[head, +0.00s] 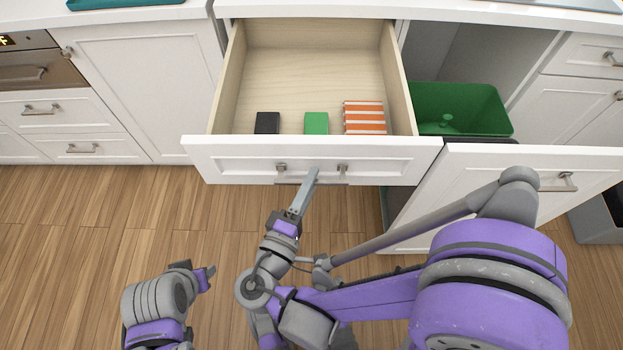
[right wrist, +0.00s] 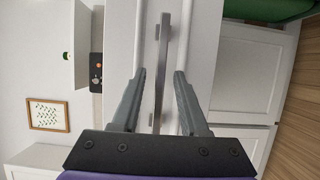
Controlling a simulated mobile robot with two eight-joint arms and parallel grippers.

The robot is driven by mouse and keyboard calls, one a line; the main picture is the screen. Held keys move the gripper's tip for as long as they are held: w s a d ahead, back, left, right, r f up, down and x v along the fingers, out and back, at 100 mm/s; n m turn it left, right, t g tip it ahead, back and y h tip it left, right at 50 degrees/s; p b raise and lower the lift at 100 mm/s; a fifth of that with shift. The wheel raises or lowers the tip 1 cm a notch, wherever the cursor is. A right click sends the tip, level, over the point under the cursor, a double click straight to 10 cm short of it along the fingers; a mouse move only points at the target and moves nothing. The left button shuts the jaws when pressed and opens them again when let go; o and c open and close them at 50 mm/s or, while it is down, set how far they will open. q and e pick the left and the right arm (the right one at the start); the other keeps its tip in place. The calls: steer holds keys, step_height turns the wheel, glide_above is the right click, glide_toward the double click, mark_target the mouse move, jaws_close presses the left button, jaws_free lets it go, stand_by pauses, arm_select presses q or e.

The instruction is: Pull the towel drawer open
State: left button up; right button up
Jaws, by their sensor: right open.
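The towel drawer (head: 240,152) is pulled out of the white counter in the head view. Its wooden inside holds a black block (head: 267,123), a green block (head: 316,123) and an orange-and-white striped towel (head: 365,118) near the front. My right gripper (head: 312,174) is at the drawer front, by the middle of the bar handle (head: 342,169). In the right wrist view the handle (right wrist: 161,75) runs between the two spread fingers of the right gripper (right wrist: 159,76), with gaps on both sides. My left gripper (head: 208,277) is low over the floor, away from the drawer; its fingers are unclear.
Right of the drawer, a pulled-out bin front (head: 590,160) stands with a green bin (head: 460,108) behind it. A grey box (head: 597,215) is on the floor at far right. An oven (head: 38,68) and closed drawers are at left. Wooden floor (head: 90,240) is clear at left.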

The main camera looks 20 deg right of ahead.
steer(key=shift+w+d, duration=0.25)
steer(key=shift+w, duration=0.05)
jaws_close()
stand_by(1.3)
